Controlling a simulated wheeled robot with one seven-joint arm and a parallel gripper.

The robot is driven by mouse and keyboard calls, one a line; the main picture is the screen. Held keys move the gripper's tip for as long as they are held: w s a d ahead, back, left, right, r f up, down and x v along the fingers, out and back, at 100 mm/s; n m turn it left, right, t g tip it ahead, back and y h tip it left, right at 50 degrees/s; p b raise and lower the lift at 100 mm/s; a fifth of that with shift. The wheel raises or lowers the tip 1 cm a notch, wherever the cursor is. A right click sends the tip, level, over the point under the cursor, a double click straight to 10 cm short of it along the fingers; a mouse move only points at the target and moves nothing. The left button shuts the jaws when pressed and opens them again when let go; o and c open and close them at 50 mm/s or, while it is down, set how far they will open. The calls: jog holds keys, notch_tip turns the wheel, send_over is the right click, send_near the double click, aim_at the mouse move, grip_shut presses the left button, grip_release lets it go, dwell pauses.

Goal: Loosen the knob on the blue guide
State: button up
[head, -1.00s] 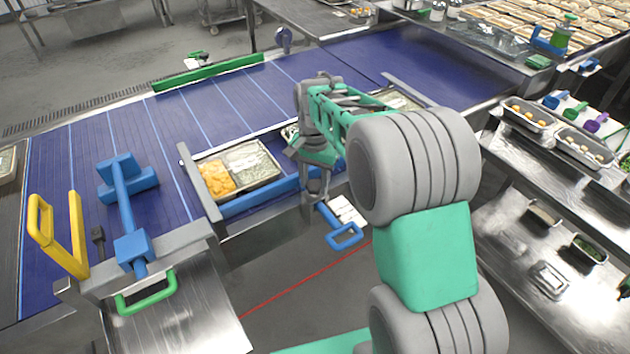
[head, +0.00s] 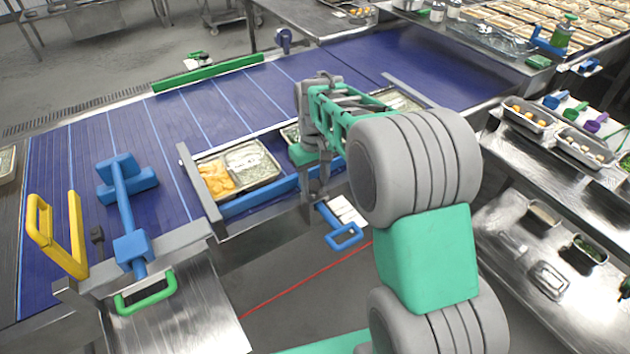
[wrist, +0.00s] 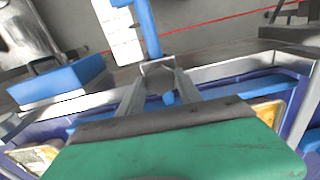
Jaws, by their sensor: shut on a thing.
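The blue guide (head: 265,198) runs along the near side of the conveyor, beside the food trays. My gripper (head: 318,192) is at its right part, by the belt's near edge, pointing down. In the wrist view, my gripper's two grey fingers (wrist: 158,68) come together at the guide's knob, which is mostly hidden between the tips. A blue bar (wrist: 148,28) extends from just beyond the fingertips. The blue guide shows behind the fingers in the wrist view (wrist: 235,92).
A tray (head: 256,180) of orange and pale food lies behind the guide. A white card (head: 348,211) is near the loop handle. A blue post fixture (head: 124,205), a yellow handle (head: 60,235) and a green handle (head: 147,293) stand at left. Shelves with trays are at right.

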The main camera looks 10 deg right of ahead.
aim_at(314, 185)
jog(key=n, duration=0.5)
jog(key=shift+n, duration=0.3)
jog(key=shift+w+r+n, duration=0.1)
jog(key=shift+n, duration=2)
jog(key=o, duration=1.4)
jog(key=shift+c, duration=0.2)
notch_tip(314, 185, up, 8)
jog(key=shift+f+b, duration=0.15)
jog(key=shift+b, duration=0.35)
